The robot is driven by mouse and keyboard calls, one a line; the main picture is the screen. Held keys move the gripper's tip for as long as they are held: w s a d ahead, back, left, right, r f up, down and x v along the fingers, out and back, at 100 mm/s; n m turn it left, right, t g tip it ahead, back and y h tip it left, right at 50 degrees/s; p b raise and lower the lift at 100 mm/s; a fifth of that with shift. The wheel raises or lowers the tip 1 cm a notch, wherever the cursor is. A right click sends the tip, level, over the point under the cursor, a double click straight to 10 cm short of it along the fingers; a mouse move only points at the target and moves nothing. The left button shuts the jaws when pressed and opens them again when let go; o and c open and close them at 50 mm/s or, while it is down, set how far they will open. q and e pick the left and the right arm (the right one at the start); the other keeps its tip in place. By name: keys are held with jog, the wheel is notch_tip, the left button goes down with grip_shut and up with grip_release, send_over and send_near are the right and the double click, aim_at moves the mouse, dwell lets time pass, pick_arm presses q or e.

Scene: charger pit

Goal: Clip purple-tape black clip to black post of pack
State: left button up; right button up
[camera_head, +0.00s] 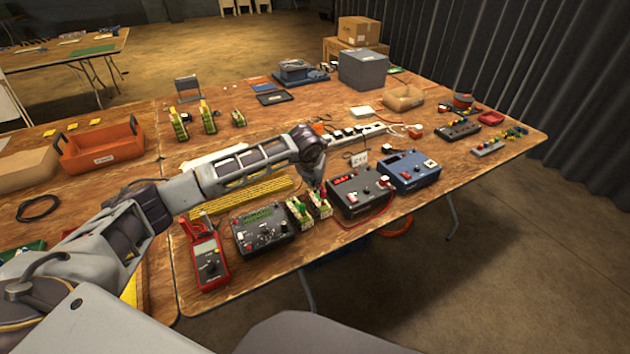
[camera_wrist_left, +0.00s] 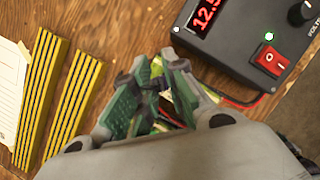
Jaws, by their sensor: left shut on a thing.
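My left gripper (camera_head: 320,192) reaches down over the front of the table, at the yellow-green battery packs. One pack (camera_head: 299,213) stands just left of it; another pack (camera_head: 320,208) is directly below its fingertips. In the left wrist view the green-padded fingers (camera_wrist_left: 152,86) are closed on a small dark piece, which looks like the black clip. Its purple tape cannot be made out. Yellow-green parts of a pack show behind the fingers, but the black post is hidden. I cannot tell whether the clip touches the post. My right gripper is not in view.
A black power supply (camera_head: 359,192) with a lit red display stands right of the packs, a blue one (camera_head: 410,171) beyond it. A dark tester (camera_head: 262,229) and red multimeter (camera_head: 207,262) stand left. Ribbed yellow strips (camera_head: 250,192) lie behind. Red leads run near the packs.

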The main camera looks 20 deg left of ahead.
pick_arm(q)
jog(key=o, duration=0.9)
jog(key=shift+c, duration=0.2)
jog(key=shift+o, duration=0.2)
jog(key=shift+o, duration=0.8)
jog(key=shift+r, duration=0.15)
jog(key=shift+r+p, duration=1.7)
jog(key=shift+r, duration=1.9)
